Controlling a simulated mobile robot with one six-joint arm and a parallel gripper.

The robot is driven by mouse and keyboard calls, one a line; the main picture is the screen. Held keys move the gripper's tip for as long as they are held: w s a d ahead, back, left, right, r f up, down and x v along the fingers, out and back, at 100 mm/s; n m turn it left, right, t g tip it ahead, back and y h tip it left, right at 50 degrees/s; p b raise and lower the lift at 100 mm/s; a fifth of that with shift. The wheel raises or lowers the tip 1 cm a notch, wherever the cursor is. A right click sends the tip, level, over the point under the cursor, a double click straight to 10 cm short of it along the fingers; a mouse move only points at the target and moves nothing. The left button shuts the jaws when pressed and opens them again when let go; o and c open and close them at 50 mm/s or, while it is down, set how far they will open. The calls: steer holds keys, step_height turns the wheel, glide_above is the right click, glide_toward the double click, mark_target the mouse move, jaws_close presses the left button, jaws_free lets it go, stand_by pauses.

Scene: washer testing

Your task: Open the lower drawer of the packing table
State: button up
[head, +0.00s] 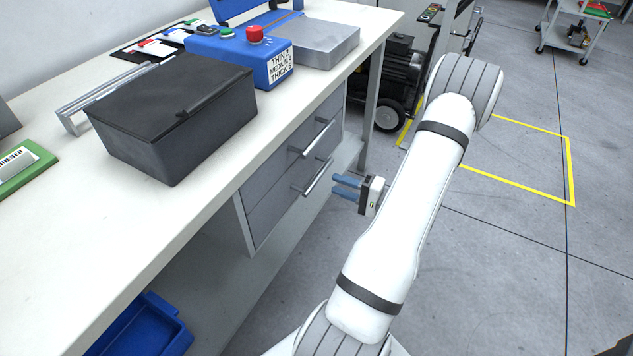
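The packing table (60,262) has a white top and a grey drawer unit beneath it. The upper drawer (283,165) and the lower drawer (279,203) each have a silver bar handle. Both drawers look closed. The lower drawer's handle (316,179) faces my gripper (346,187). My gripper has blue fingers, which point left toward the lower handle. The fingers are apart from each other with a gap between them, and nothing shows in them. The fingertips are a short way right of the handle and do not appear to touch it.
A black lidded box (170,115) and a blue control box (240,55) with a red button stand on the tabletop. A blue bin (145,325) sits below the table. A black wheeled machine (392,80) stands behind.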

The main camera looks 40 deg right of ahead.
mark_target(319, 175)
steer(key=x, duration=0.2)
steer(key=b+x, duration=0.1)
steer(key=x, duration=0.4)
steer(key=shift+w+d+f, duration=0.2)
steer(key=shift+w+d, duration=0.05)
steer(key=shift+w, duration=0.1)
steer(key=shift+c, duration=0.4)
jaws_close()
